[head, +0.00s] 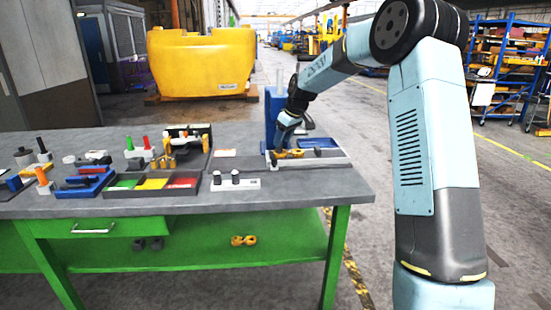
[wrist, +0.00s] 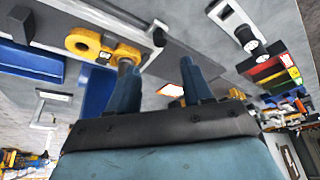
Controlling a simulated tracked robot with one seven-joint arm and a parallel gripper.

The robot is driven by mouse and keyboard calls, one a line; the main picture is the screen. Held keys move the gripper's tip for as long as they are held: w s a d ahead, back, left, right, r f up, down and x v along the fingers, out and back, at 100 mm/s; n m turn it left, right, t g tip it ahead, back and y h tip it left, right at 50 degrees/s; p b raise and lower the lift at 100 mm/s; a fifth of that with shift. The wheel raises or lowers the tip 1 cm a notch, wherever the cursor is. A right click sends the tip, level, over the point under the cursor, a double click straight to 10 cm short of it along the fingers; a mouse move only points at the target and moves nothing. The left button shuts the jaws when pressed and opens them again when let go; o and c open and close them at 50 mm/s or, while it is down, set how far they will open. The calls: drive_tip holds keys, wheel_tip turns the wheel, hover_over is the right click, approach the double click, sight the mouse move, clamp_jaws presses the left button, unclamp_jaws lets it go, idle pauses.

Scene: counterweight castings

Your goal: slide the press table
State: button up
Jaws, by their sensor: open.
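The press stands at the right end of the bench, with a blue column (head: 270,112). At its foot is a flat grey table or bed (head: 328,162), which carries a yellow casting (head: 290,154) and a blue tray (head: 320,143). I cannot tell which part slides. My gripper (head: 284,138) is low over the press, just above the yellow casting. In the wrist view my gripper (wrist: 160,88) is open, with nothing seen between its fingers. The yellow casting (wrist: 84,42) lies beyond the left finger, near a short grey pin (wrist: 125,64); contact is unclear.
A tray with green, yellow and red sections (head: 152,184) and several small tools stand further left on the bench (head: 335,188). A yellow tank (head: 200,60) stands behind.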

sight(274, 159)
drive_tip(key=x, duration=1)
clamp_jaws()
idle(0.5)
